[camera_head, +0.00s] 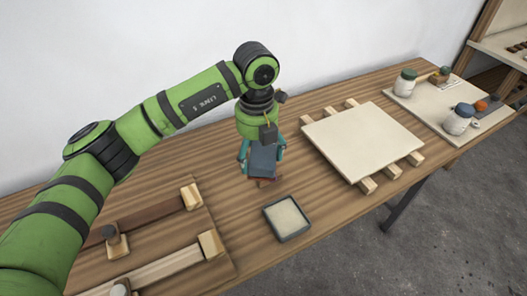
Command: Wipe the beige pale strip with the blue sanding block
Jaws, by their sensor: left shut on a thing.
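My left gripper (262,152) points down over the middle of the table and is shut on the blue sanding block (263,161). A small reddish-brown edge shows under the block; I cannot tell whether the block touches the tabletop. The beige pale strip (165,268) lies at the lower left on a wooden base, left of and nearer than the gripper, apart from the block. Its near end runs toward the bottom edge of the picture. My right gripper is not in view.
A darker brown strip (152,214) lies behind the pale one, with wooden end blocks. A dark-rimmed square tray (287,217) stands right of the base. A cream panel (362,138) rests on slats at right. Jars (405,83) stand on a far board. Bare tabletop lies between.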

